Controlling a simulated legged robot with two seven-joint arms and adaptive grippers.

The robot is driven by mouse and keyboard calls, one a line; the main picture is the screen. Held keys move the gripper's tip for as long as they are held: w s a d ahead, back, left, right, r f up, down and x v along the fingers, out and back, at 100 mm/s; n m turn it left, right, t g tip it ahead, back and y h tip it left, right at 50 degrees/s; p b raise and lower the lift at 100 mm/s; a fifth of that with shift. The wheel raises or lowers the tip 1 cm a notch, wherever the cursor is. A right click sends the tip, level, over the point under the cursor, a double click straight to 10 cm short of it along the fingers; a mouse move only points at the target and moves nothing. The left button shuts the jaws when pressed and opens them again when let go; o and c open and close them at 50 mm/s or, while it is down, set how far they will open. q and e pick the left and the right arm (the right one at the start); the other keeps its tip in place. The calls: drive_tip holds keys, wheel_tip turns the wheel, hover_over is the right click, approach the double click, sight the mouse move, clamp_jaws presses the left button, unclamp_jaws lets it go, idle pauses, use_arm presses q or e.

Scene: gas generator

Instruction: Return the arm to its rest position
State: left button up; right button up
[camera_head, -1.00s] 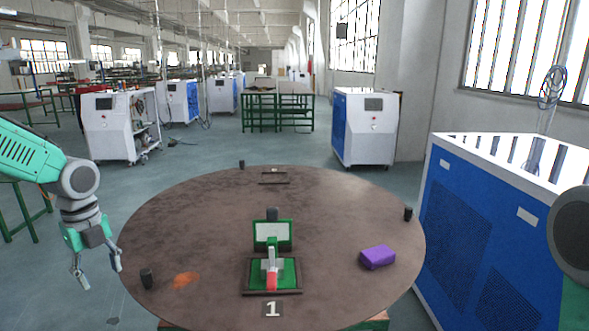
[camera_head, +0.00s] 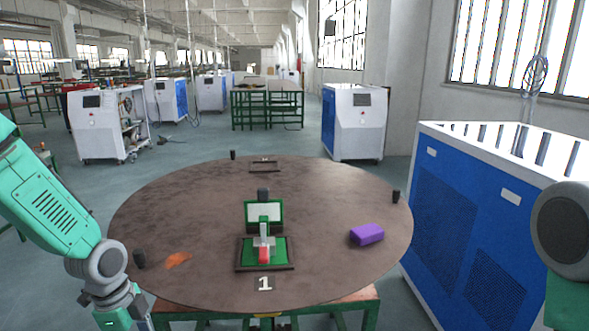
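My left arm comes in from the left in the head view, with its wrist (camera_head: 113,290) low beside the round table's left front edge. The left gripper's fingers are cut off by the bottom of the picture, so their state is hidden. A grey and green part of my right arm (camera_head: 565,235) shows at the right edge. The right gripper is out of view. The brown round table (camera_head: 190,205) carries a green device (camera_head: 264,245) with a red-tipped lever, standing in a dark frame near the number 1.
A purple block (camera_head: 367,234) lies right of the device. Small black cylinders (camera_head: 139,259) stand around the table's rim, and an orange patch (camera_head: 178,261) is at front left. A large blue and white cabinet (camera_head: 455,225) stands close at the right. Floor left of the table is clear.

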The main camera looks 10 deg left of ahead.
use_arm(q)
drive_tip(key=s+d+f+n+b, duration=0.35)
drive_tip(key=s+f, duration=0.25)
drive_tip(key=f, duration=0.2)
drive_tip(key=s+d+f+n+b, duration=0.2)
drive_tip(key=s+d+f+n, duration=0.25)
drive_tip(key=f, duration=0.35)
drive_tip(key=s+f+n+b, duration=0.1)
drive_tip(key=s+f+n, duration=0.2)
drive_tip(key=s, duration=0.3)
drive_tip(key=s+f+n+y+b, duration=0.1)
drive_tip(key=s+f+n+b, duration=0.1)
drive_tip(key=s+f+n, duration=0.2)
drive_tip(key=shift+s+d, duration=0.45)
drive_tip(key=shift+s, duration=0.7)
drive_tip(key=shift+w+d, duration=0.15)
drive_tip(key=shift+d, duration=0.1)
drive_tip(key=shift+a, duration=0.15)
